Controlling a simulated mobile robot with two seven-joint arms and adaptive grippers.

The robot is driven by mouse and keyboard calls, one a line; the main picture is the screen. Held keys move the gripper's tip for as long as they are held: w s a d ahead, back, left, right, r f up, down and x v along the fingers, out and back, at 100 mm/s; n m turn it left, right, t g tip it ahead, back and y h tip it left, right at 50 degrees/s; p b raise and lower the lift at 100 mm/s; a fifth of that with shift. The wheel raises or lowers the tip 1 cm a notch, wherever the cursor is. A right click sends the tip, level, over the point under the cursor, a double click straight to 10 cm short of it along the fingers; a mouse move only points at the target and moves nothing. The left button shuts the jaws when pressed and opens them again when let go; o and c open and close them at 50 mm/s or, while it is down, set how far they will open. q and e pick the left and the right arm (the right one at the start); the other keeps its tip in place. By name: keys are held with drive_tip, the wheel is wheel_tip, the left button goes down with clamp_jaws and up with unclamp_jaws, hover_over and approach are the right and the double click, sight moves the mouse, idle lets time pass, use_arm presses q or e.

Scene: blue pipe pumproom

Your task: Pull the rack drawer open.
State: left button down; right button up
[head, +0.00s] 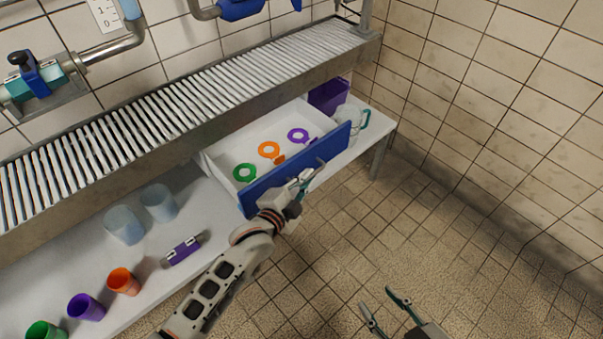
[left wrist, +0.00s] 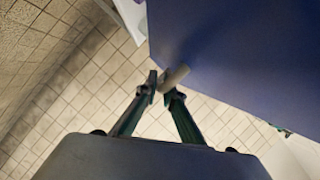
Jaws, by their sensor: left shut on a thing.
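The rack drawer has a blue front (head: 262,187) and a white inside, and it stands pulled out from under the slatted rack. A green ring (head: 245,173), an orange ring (head: 269,150) and a purple ring (head: 298,135) lie in it. My left gripper (head: 312,174) is at the drawer front. In the left wrist view its fingers (left wrist: 160,91) are shut on the grey bar handle (left wrist: 176,76), against the blue front. In the head view the arm hides part of the handle and front. My right gripper (head: 377,299) is open and empty above the floor.
The slatted rack (head: 200,99) runs above the white shelf (head: 205,224). A purple bin (head: 329,95) and a clear jug (head: 350,122) are beyond the drawer. The tiled floor (head: 440,240) is clear.

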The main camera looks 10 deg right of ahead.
use_arm(q)
drive_tip(key=shift+s+d, duration=0.2)
drive_tip(key=shift+s, duration=0.1)
drive_tip(key=c, duration=2.4)
unclamp_jaws()
drive_tip(key=shift+c, duration=0.2)
drive_tip(key=v, duration=1.2)
